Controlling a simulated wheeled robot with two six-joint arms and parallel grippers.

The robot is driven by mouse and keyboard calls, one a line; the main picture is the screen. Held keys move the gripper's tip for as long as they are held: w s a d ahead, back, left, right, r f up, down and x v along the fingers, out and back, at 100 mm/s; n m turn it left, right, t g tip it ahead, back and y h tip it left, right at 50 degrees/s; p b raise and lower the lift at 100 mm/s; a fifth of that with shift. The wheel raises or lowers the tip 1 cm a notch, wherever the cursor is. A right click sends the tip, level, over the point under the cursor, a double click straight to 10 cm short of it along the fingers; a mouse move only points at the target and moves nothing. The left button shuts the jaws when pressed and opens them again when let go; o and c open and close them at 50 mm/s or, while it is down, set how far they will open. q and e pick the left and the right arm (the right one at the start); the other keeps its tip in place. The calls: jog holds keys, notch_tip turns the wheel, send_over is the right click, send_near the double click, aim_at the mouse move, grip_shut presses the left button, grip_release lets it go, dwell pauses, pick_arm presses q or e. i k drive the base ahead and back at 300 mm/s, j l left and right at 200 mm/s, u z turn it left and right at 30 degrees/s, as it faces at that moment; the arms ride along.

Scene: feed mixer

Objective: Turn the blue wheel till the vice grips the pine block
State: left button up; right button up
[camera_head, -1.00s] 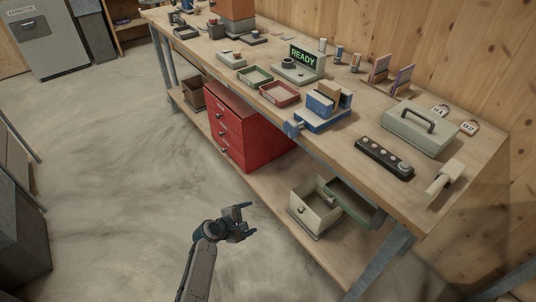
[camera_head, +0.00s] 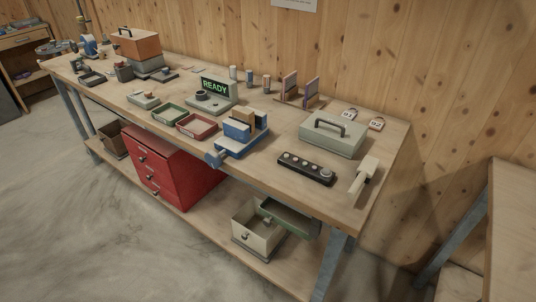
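The blue vice (camera_head: 232,147) stands on the workbench near its front edge, around the middle of the head view. The blue wheel (camera_head: 213,160) is at the vice's front left end, by the bench edge. The tan pine block (camera_head: 247,116) stands upright at the vice, behind the blue front jaw (camera_head: 238,130). The view is too small to tell whether the jaws touch the block. Neither of my grippers is in view.
A red tray (camera_head: 197,126) and a green tray (camera_head: 168,113) lie left of the vice, with a READY display (camera_head: 214,88) behind. A black button strip (camera_head: 306,168) and a grey-green toolbox (camera_head: 333,135) are to the right. A red drawer cabinet (camera_head: 170,168) stands below.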

aim_at(213, 159)
jog(key=i+j+z, duration=0.1)
jog(key=j+z, duration=0.15)
jog(key=z, duration=0.2)
jog(key=i+j+z, duration=0.1)
jog(key=j+z, duration=0.2)
jog(key=z, duration=0.15)
jog(key=j+z, duration=0.25)
jog(key=z, duration=0.15)
jog(key=j+z, duration=0.3)
jog(key=z, duration=0.15)
jog(key=k+j+z, duration=0.1)
jog(key=j+z, duration=0.2)
jog(key=z, duration=0.15)
